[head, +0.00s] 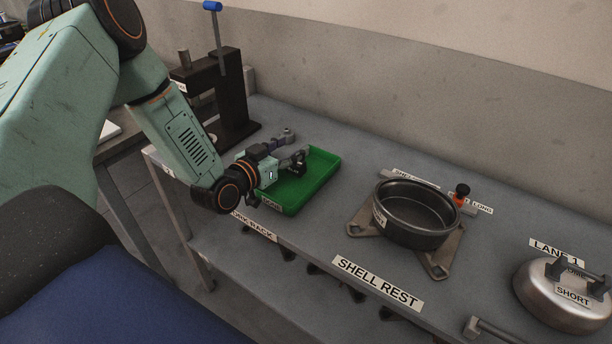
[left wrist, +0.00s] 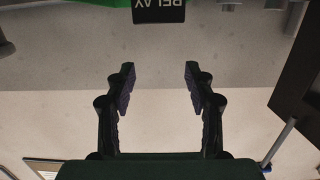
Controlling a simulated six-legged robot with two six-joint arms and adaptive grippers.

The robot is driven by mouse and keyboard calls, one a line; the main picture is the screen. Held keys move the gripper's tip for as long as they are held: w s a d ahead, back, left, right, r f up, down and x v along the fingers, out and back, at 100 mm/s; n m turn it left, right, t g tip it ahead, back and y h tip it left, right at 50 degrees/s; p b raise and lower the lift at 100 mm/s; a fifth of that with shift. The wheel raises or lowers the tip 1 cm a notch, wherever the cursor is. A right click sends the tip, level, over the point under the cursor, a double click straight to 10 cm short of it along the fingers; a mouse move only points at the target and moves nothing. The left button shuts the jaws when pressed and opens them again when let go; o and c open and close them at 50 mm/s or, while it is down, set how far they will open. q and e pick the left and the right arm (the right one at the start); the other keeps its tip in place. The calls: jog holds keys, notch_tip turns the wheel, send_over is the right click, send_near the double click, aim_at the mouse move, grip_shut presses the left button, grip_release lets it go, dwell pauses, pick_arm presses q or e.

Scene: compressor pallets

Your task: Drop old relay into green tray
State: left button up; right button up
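The green tray (head: 321,178) lies on the grey bench, left of the round black shell. My left gripper (head: 290,147) is over the tray, its fingers pointing right. In the left wrist view the gripper (left wrist: 158,82) is open, with nothing between its fingers. The old relay (left wrist: 158,10), a black block with a white RELAY label, shows at the top edge of that view, beyond the fingertips and apart from them, against a strip of green. In the head view I cannot make out the relay clearly by the fingers. My right gripper is not in view.
A dark press (head: 229,100) with a blue-tipped lever stands behind the tray. A round black shell (head: 414,212) sits on a tan bracket at the SHELL REST label (head: 377,283). A silver lid (head: 561,296) lies far right.

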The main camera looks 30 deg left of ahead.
pick_arm(q)
jog(key=shift+o, duration=1.2)
jog(key=shift+s+d+r, duration=0.2)
jog(key=shift+d, duration=0.05)
jog(key=s+r, duration=0.1)
jog(key=s, duration=0.6)
jog(key=shift+s+a, duration=0.25)
jog(key=shift+w, duration=0.15)
jog(key=shift+s, duration=0.2)
